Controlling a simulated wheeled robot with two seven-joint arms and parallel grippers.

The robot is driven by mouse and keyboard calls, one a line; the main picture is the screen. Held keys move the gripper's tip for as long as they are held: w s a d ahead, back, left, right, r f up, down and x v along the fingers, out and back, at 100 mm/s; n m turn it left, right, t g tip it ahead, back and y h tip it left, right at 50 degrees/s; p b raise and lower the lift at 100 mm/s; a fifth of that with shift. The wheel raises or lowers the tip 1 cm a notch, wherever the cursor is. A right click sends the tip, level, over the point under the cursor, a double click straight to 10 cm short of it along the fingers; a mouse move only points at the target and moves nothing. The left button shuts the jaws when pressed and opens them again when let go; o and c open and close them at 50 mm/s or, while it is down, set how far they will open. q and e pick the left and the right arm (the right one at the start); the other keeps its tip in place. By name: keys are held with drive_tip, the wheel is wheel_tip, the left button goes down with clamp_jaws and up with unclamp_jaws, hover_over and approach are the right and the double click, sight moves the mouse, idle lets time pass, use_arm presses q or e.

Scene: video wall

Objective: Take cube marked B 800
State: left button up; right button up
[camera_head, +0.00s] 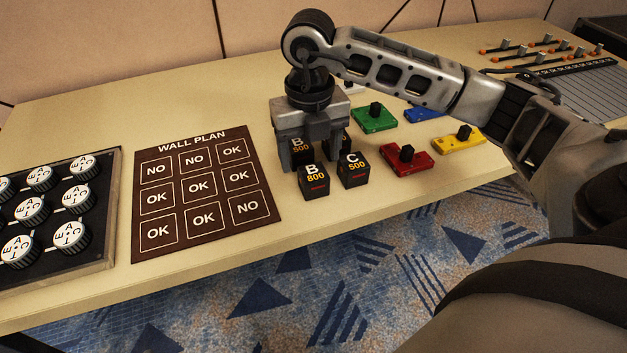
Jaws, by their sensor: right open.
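The black cube marked B 800 (314,183) stands on the table near its front edge, with its label facing me. A cube marked C 500 (353,171) stands to its right. A cube marked B 500 (300,150) stands behind it, partly hidden by my right gripper, and another dark cube is mostly hidden there. My right gripper (308,160) points down over the cubes, open, with its fingers around or in front of the rear cubes. I cannot tell whether it touches any cube. My left gripper is not in view.
The brown WALL PLAN board (206,190) lies left of the cubes. A black panel of round knobs (103,250) is at far left. Red (405,160), green (374,119), yellow (460,140) and blue (425,115) blocks with black knobs lie right.

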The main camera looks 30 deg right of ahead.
sight(313, 172)
drive_tip(key=f, duration=0.4)
drive_tip(key=shift+s+d+f, duration=0.1)
drive_tip(key=shift+s+d, duration=0.1)
drive_tip(key=shift+d, duration=0.05)
drive_tip(key=shift+f, duration=0.6)
drive_tip(key=c, duration=1.1)
